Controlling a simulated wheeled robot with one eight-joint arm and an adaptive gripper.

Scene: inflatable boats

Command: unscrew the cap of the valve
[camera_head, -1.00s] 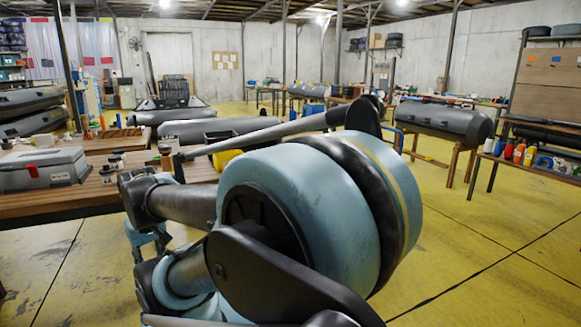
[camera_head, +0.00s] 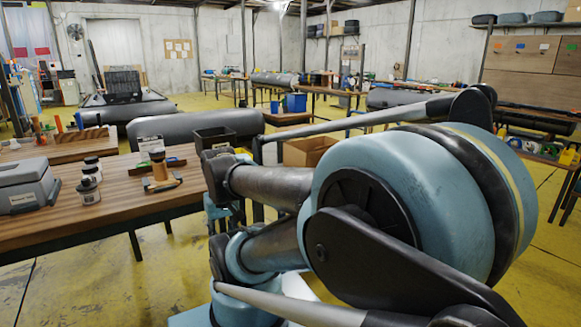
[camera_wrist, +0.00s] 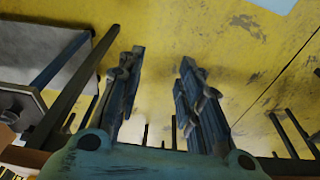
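No valve or cap can be made out in either view. Grey inflatable tubes show in the head view: one lies just behind the workbench (camera_head: 195,127), and a boat (camera_head: 125,103) lies further back at the left. My gripper (camera_wrist: 161,57) shows in the wrist view with its two dark ridged fingers apart and nothing between them. The yellow floor shows beyond the fingers. In the head view my arm covers much of the right and centre.
The wooden workbench (camera_head: 110,208) at left holds a grey toolbox (camera_head: 25,186), small jars (camera_head: 89,187) and a brush (camera_head: 159,170). A cardboard box (camera_head: 308,151) stands behind my arm. Yellow floor is open at lower left.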

